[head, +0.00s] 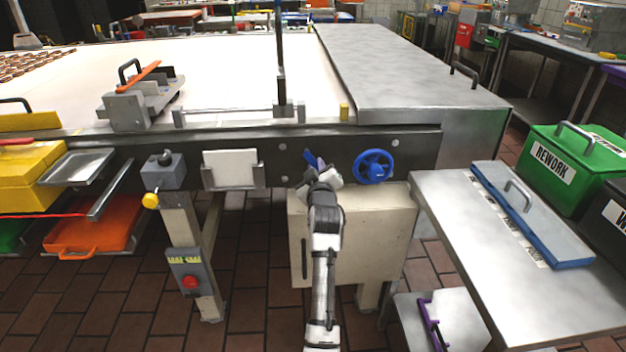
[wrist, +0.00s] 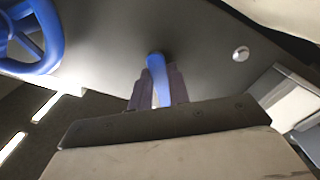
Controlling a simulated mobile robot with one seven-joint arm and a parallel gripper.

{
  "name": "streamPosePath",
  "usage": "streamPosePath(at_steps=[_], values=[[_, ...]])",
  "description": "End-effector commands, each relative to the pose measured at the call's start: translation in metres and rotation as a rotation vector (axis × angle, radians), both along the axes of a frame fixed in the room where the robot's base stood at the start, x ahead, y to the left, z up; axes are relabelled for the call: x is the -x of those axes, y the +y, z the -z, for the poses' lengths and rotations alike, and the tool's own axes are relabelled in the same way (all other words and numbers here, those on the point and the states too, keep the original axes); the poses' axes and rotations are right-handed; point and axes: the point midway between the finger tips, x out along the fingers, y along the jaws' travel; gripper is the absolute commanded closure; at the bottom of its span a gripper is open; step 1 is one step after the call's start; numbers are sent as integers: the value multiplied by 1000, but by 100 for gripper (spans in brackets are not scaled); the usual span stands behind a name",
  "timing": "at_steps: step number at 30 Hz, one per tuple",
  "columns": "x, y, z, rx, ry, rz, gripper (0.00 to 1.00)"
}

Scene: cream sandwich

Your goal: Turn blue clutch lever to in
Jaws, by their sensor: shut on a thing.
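The blue clutch lever (head: 311,158) sticks out of the dark front rail of the conveyor, left of the blue handwheel. In the wrist view the lever (wrist: 158,78) runs from its pivot on the dark panel down between my gripper's two fingers. My gripper (wrist: 157,100) is shut on the lever, with one dark finger on each side. In the head view my gripper (head: 320,178) covers the lower part of the lever, and only its upper end shows, tilted up to the left. Any in or out marking is not readable.
The blue handwheel (head: 374,167) is close on the right and also shows in the wrist view (wrist: 30,35). A beige box (head: 390,235) is below the rail. A blank white card (head: 230,168) in a holder is to the left. A steel table (head: 500,270) stands at right.

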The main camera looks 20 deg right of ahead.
Motion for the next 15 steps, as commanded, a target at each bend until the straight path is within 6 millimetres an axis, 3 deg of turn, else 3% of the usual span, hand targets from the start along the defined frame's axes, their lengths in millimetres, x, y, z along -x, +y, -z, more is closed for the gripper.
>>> streamPosePath(at_steps=[15], values=[[3, -10, -8, 349, 103, 1, 100]])
